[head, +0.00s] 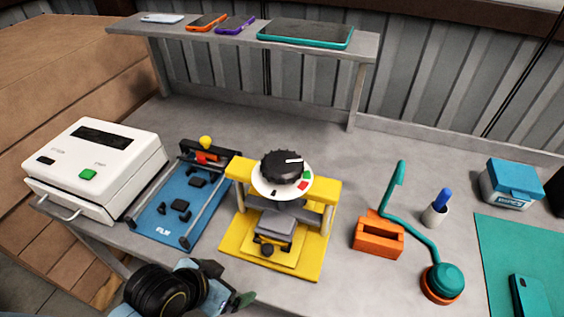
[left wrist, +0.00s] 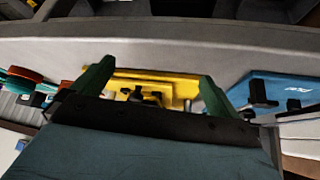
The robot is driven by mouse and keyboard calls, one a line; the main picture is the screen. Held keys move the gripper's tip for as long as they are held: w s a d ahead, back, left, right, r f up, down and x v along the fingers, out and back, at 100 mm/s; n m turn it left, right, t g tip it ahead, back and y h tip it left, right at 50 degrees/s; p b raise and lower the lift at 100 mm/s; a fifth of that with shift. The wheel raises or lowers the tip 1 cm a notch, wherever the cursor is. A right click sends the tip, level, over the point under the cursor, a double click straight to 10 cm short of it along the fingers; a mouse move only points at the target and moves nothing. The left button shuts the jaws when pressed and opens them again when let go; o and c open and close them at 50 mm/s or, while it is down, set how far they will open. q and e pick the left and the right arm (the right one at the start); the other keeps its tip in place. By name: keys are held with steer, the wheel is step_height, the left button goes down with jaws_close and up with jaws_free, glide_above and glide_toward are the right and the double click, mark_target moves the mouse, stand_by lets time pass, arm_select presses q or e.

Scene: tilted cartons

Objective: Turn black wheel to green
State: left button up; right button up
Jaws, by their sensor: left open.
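The black wheel (head: 282,167) sits on a white dial disc (head: 262,188) on top of the yellow press frame (head: 240,169). Its white pointer line points right. The disc has a green mark (head: 308,175) at the right, a red mark (head: 303,186) below it and a dark mark at the lower front. My left gripper (head: 228,286) is low at the front table edge, left of and below the press, apart from the wheel. In the left wrist view its green fingers (left wrist: 153,88) are spread and empty, with the yellow base beyond. The wheel is not clearly visible there. My right gripper is out of view.
A white machine (head: 95,165) and a blue repair board (head: 180,205) stand left of the press. An orange block (head: 378,238), a teal lamp-like tool (head: 443,278) and a cup (head: 435,214) stand right. A shelf (head: 200,38) with phones and a tablet spans the back.

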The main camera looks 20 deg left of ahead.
arm_select(q)
steer(key=w+d+r+m+t+h, duration=0.2)
steer(key=w+r+t+h, duration=0.1)
steer(key=w+r+t, duration=0.3)
steer(key=t+h, duration=0.2)
steer(key=t, duration=0.2)
glide_toward(282, 162)
steer(key=shift+n, duration=0.4)
steer(key=p+x, duration=0.1)
steer(key=x, duration=0.5)
steer(key=p+x, duration=0.1)
steer(key=x, duration=0.3)
steer(key=shift+f+p, duration=0.3)
steer(key=shift+f, duration=0.05)
steer(key=c, duration=1)
